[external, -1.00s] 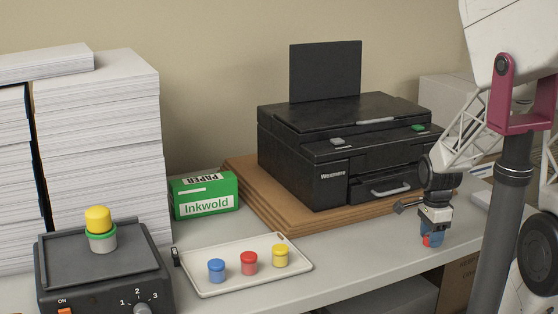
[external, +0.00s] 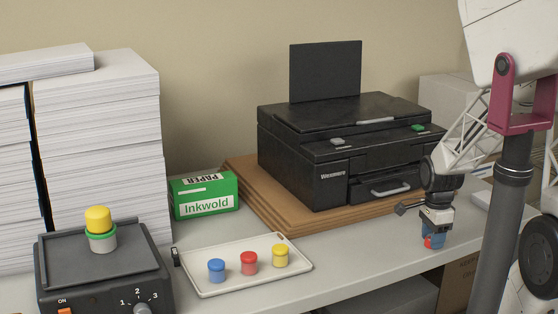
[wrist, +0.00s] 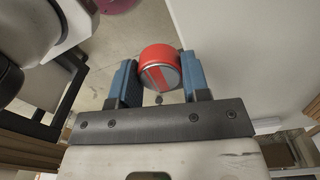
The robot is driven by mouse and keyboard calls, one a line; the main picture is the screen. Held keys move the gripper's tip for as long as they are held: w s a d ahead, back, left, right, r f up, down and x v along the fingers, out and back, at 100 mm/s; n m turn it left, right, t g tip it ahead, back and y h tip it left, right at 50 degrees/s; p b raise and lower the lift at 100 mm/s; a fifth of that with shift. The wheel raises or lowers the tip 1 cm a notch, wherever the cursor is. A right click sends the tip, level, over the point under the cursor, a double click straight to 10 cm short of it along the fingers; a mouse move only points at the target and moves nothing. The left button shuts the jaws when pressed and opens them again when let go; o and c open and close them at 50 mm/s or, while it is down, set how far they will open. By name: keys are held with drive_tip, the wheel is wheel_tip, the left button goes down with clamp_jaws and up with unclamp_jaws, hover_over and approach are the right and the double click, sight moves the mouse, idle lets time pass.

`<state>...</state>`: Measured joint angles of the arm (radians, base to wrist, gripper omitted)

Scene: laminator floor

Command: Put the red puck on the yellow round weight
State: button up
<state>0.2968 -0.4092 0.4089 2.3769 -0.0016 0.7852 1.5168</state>
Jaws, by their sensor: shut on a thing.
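The red puck (wrist: 158,68) has a grey face with a red stripe. My gripper (wrist: 158,84) is shut on it, one blue finger on each side. A yellow round weight (external: 280,257) with a knob-like top stands at the right end of the white tray (external: 240,287), far to the left of my gripper. Nothing is on top of it.
A red weight (external: 249,264) and a blue weight (external: 216,271) stand beside the yellow one. A yellow-topped stack (external: 98,220) sits on a black machine (external: 60,260) at left. The black printer (external: 320,160) and green paper box (external: 204,194) stand behind.

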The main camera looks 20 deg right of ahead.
drive_tip(key=shift+w+a+r, duration=0.2)
drive_tip(key=shift+w+r, duration=0.1)
drive_tip(key=shift+w, duration=0.25)
drive_tip(key=w+a+r+n, duration=0.3)
drive_tip(key=w+a+r, duration=0.2)
drive_tip(key=w+a, duration=0.45)
drive_tip(key=w+a+r+n, duration=0.45)
drive_tip(key=w+a, duration=0.35)
drive_tip(key=a, duration=0.3)
drive_tip(key=w+a+r+n, duration=0.2)
drive_tip(key=w+a+r, duration=0.3)
drive_tip(key=w+a, duration=0.4)
drive_tip(key=s+a+r+n, duration=0.2)
drive_tip(key=a+r+n, duration=0.1)
drive_tip(key=a, duration=1.3)
drive_tip(key=s+a+r+n, duration=0.3)
drive_tip(key=a+r, duration=0.1)
drive_tip(key=a, duration=1.2)
drive_tip(key=s+a+r+n, duration=0.2)
drive_tip(key=a+r+n, duration=0.1)
drive_tip(key=a, duration=1.3)
drive_tip(key=shift+s+a+r, duration=0.15)
drive_tip(key=shift+a+r, duration=0.25)
drive_tip(key=shift+r, duration=0.45)
drive_tip(key=shift+f+n, duration=0.1)
drive_tip(key=shift+n, duration=0.15)
